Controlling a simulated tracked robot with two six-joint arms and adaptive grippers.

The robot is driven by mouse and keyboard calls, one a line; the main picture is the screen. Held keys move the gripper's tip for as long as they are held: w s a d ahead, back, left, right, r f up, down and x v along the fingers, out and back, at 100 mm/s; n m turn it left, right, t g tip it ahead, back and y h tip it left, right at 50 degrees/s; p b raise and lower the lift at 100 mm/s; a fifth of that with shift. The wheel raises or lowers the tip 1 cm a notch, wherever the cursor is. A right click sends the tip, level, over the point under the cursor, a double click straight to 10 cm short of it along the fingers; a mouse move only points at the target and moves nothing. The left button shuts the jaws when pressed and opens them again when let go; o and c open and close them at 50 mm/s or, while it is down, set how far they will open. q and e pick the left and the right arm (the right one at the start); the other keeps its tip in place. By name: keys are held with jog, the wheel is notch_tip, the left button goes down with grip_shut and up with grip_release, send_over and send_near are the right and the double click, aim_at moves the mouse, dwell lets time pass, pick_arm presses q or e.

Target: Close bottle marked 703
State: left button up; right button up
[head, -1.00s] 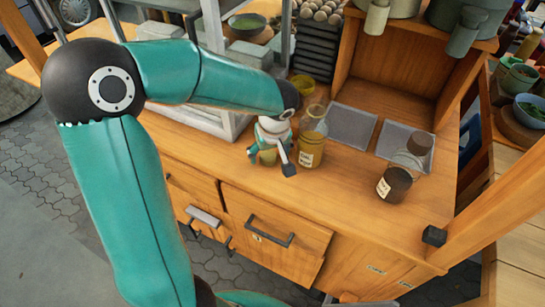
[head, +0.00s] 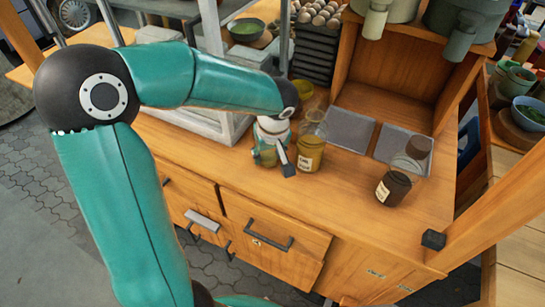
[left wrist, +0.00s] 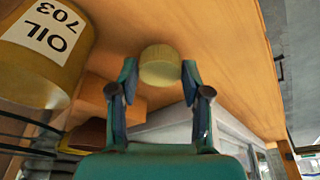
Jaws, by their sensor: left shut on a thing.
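The bottle marked OIL 703 stands upright on the wooden worktop in the head view, amber with a clear upper part (head: 311,154). In the left wrist view its amber body and label fill the upper left corner (left wrist: 38,50). My left gripper (head: 268,157) is beside the bottle, on its left. In the left wrist view the gripper (left wrist: 158,80) is shut on a round, ribbed, yellowish cap (left wrist: 160,65), held between the two fingertips. The cap is apart from the bottle. My right gripper is not in view.
A dark labelled bottle (head: 393,187) stands to the right, with a brown round top behind it. Two grey plates (head: 349,130) lie behind the bottles. The worktop's front is clear.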

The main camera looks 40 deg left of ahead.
aim_at(269, 156)
pick_arm(q)
notch_tip(269, 156, up, 19)
jog(key=p, duration=0.2)
jog(key=shift+f, duration=0.15)
